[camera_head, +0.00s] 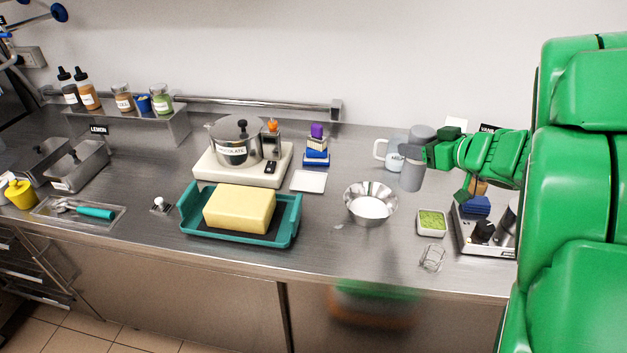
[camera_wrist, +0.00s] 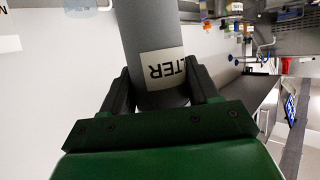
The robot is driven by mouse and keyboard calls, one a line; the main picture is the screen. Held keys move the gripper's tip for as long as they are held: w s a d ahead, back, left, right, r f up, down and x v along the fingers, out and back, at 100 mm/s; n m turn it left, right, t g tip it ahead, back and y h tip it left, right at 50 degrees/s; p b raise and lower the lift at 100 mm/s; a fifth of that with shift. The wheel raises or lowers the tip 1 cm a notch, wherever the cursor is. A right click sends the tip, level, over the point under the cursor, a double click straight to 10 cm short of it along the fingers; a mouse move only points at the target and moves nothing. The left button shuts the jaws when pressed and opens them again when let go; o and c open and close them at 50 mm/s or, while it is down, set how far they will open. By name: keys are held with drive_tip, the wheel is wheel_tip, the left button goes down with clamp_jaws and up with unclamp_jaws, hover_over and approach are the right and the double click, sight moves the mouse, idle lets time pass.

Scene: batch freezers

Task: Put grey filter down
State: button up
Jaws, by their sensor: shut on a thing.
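The grey filter (camera_head: 411,178) is a grey cylinder held upright at the right part of the steel counter, in front of a clear jug (camera_head: 392,152). In the wrist view the filter (camera_wrist: 150,35) carries a white label ending in "LTER". My gripper (camera_head: 412,150) is shut on the filter from the right side. In the wrist view the dark fingers of my gripper (camera_wrist: 160,92) press on both sides of it. I cannot tell whether its base touches the counter.
A steel bowl (camera_head: 371,203), a dish of green bits (camera_head: 432,222) and a small clear glass (camera_head: 432,257) stand in front of the filter. A tray (camera_head: 484,245) with blue and dark items lies at right. A teal tray (camera_head: 288,229) holds a yellow block.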

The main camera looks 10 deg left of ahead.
drive_tip(key=a+n, duration=0.1)
drive_tip(key=a, duration=0.2)
drive_tip(key=a+g+y, duration=0.1)
drive_tip(key=a, duration=0.3)
drive_tip(key=w+a+n+g+y, duration=0.1)
drive_tip(key=a, duration=0.3)
drive_tip(key=shift+a+r+n, duration=0.2)
drive_tip(key=shift+a+n, duration=0.05)
drive_tip(key=shift+n, duration=0.05)
drive_tip(key=a+g, duration=0.1)
drive_tip(key=a, duration=0.2)
drive_tip(key=a+n+g, duration=0.1)
drive_tip(key=a, duration=0.3)
drive_tip(key=s+a+n+g+y, duration=0.1)
drive_tip(key=a, duration=0.2)
drive_tip(key=shift+a+f, duration=0.15)
drive_tip(key=shift+a, duration=0.15)
drive_tip(key=w+a+f, duration=0.3)
drive_tip(key=w, duration=0.4)
drive_tip(key=shift+w+f, duration=0.25)
drive_tip(key=shift+w, duration=0.05)
drive_tip(key=w+a+f, duration=0.2)
drive_tip(key=w+f, duration=0.3)
drive_tip(key=f, duration=0.4)
drive_tip(key=shift+f, duration=0.2)
